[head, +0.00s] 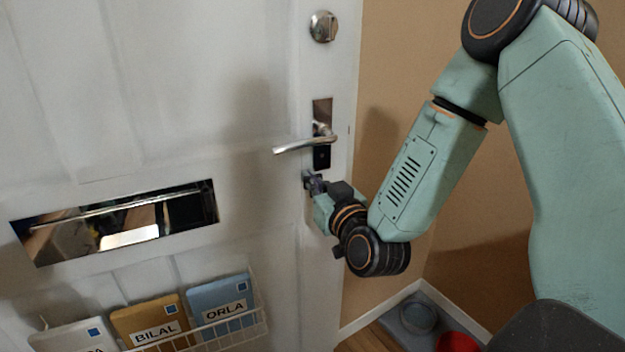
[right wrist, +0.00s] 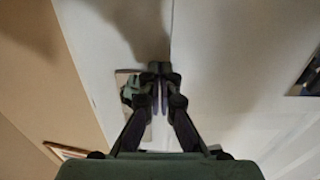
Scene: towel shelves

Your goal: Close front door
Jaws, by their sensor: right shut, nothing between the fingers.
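The white front door (head: 250,100) fills the left and middle of the head view. Its silver lever handle (head: 305,145) sits on a dark plate near the door's right side, below a round lock (head: 323,26). My right gripper (head: 309,183) is just below the handle, at the door's face. I cannot tell whether it touches the door. In the right wrist view, the right gripper (right wrist: 156,88) has its fingers together with nothing between them, in front of the white surface. Whether the door is fully closed is not clear. My left gripper is not in view.
A mirrored mail slot (head: 115,220) is set in the door. A wire rack (head: 235,325) below it holds several name-labelled folders. A tan wall (head: 390,130) stands right of the door. A grey tray (head: 410,318) and a red object (head: 457,342) lie on the floor.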

